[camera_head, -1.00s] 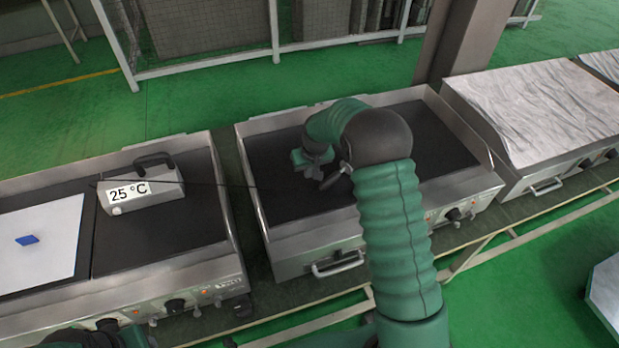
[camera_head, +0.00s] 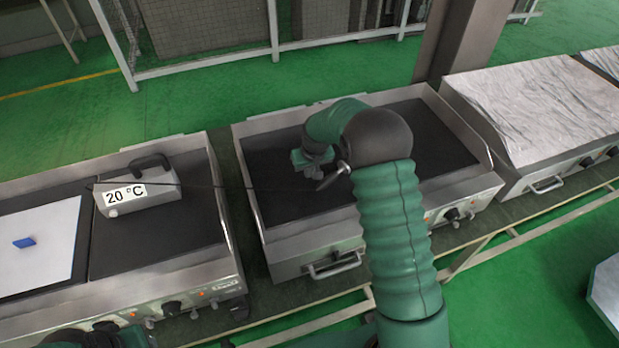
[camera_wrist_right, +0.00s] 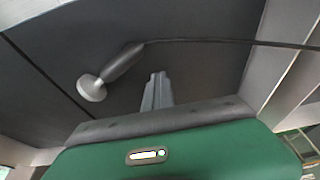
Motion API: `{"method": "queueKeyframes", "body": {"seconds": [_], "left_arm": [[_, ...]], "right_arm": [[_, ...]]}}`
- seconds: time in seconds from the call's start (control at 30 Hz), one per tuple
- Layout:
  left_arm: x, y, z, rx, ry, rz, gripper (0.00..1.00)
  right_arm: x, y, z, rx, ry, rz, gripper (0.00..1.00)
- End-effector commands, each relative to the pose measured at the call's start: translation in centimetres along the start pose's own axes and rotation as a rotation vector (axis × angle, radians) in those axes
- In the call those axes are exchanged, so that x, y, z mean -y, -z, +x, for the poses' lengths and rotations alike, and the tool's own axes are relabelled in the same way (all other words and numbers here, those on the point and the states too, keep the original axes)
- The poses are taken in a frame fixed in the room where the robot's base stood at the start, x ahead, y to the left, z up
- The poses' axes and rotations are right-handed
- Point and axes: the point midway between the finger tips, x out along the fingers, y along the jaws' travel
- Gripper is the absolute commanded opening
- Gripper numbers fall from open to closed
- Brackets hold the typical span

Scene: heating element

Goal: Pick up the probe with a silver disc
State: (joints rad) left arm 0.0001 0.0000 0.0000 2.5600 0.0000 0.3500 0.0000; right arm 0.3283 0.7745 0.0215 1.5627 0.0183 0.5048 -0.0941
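The probe is a dark handle with a silver disc (camera_wrist_right: 92,88) at its end. In the right wrist view it lies on the dark plate, left of my right gripper's fingers (camera_wrist_right: 156,88), with a cable running right from the handle. The fingers are together at the middle of the gripper and hold nothing; the probe is apart from them. In the head view my right gripper (camera_head: 316,170) is low over the middle griddle, and part of the probe (camera_head: 335,177) shows beside it, partly hidden by my arm.
The temperature box (camera_head: 150,192) reads 20 °C on the left griddle (camera_head: 190,237); its cable crosses to the middle griddle (camera_head: 265,165). A white sheet (camera_head: 40,250) with a blue piece (camera_head: 24,242) lies far left. The middle griddle's raised side walls flank my arm.

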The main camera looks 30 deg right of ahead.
Motion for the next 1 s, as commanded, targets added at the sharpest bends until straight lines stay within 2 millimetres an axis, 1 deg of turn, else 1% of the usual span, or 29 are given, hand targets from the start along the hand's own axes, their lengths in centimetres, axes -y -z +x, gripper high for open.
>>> {"method": "queueKeyframes", "body": {"seconds": [0.1,0.13,0.73,1.0], "left_arm": [[-0.01,0.0,0.0,0.0,0.0,0.0,0.36],[-0.01,0.0,0.0,0.0,0.0,0.0,0.36],[0.0,0.0,0.0,0.0,0.0,0.0,0.36],[0.0,0.0,0.0,0.0,0.0,0.0,0.36]], "right_arm": [[0.02,0.0,-0.02,0.0,0.0,0.0,0.0],[0.02,0.0,-0.02,0.0,0.0,0.0,0.02],[0.02,0.0,-0.01,0.0,0.0,0.0,0.8],[0.02,0.01,-0.05,0.0,0.0,0.0,0.8]]}}
